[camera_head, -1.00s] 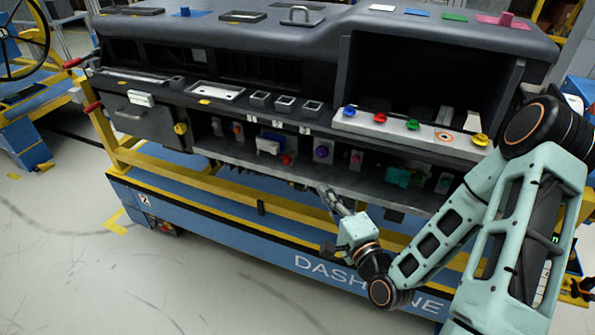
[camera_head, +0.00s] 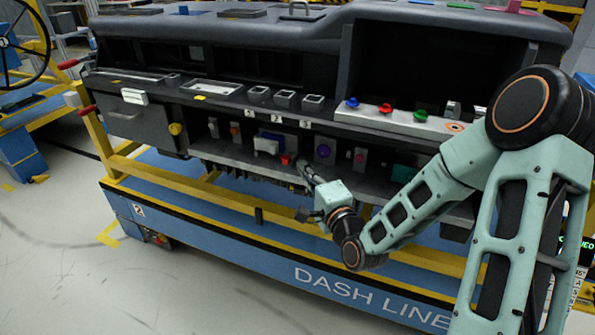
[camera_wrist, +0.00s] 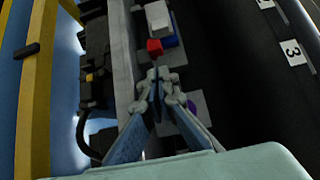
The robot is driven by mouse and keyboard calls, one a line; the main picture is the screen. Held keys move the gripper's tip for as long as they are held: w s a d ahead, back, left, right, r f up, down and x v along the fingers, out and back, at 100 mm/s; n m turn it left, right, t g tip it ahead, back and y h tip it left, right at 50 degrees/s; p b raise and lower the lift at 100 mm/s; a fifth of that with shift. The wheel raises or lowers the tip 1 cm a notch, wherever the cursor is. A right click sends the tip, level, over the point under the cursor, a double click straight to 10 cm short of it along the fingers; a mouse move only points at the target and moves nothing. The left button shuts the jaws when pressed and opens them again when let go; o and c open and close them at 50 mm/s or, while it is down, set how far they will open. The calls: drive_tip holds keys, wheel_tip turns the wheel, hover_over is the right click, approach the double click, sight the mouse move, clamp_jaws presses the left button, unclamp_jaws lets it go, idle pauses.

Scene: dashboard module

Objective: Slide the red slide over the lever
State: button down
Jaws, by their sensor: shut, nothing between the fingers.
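The small red slide (camera_head: 286,159) sits low on the front shelf of the dashboard module, beside a white block with blue parts (camera_head: 266,144). In the wrist view the red slide (camera_wrist: 154,46) is a red cube just ahead of my fingertips, next to a blue part (camera_wrist: 170,41) and a white block (camera_wrist: 158,18). I cannot tell which part is the lever. My gripper (camera_head: 303,166) is shut and empty, just to the right of the red slide. In the wrist view my gripper (camera_wrist: 157,76) points at the red slide; whether they touch is unclear.
A purple knob (camera_head: 324,151) on a grey plate and a small red knob (camera_head: 360,156) stand to the right of my gripper. The shelf edge (camera_head: 240,166) runs below. A yellow rail (camera_head: 200,199) runs along the cart's front. The module overhangs the shelf.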

sight(288, 163)
drive_tip(key=shift+w+a, duration=0.2)
drive_tip(key=shift+a, duration=0.35)
drive_tip(key=shift+w+a, duration=0.2)
drive_tip(key=shift+a, duration=0.3)
drive_tip(key=shift+w+a+b, duration=0.2)
drive_tip(key=shift+a, duration=0.35)
drive_tip(key=shift+w+a+b, duration=0.15)
drive_tip(key=shift+a, duration=0.35)
drive_tip(key=shift+d, duration=0.1)
